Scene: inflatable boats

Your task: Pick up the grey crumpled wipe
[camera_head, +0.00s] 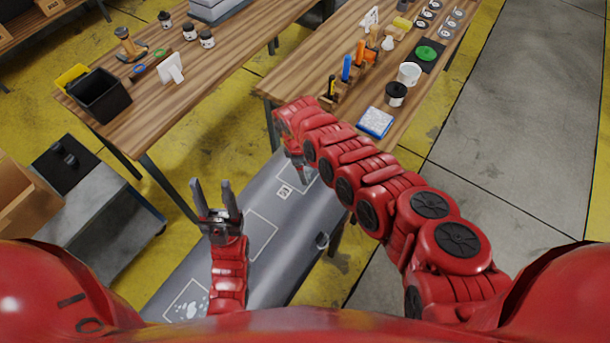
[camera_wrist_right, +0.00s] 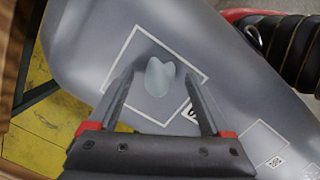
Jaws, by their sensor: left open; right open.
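The grey crumpled wipe (camera_wrist_right: 160,77) is a small pale grey lump in the right wrist view. It lies inside a white outlined square on the grey inflatable tube (camera_head: 262,215). My right gripper (camera_wrist_right: 158,76) is open above the tube, with its fingers on either side of the wipe in that view. I cannot tell whether they touch it. In the head view my right arm covers that spot and I cannot make out the wipe. My left gripper (camera_head: 214,188) is open and empty above the left side of the tube.
A wooden bench (camera_head: 285,85) with tools, a blue-and-white pad (camera_head: 375,122) and jars stands beyond the tube. Another bench (camera_head: 150,110) at the left holds a black bin (camera_head: 100,97). Other white outlined squares mark the tube; one near me has white spots (camera_head: 190,307).

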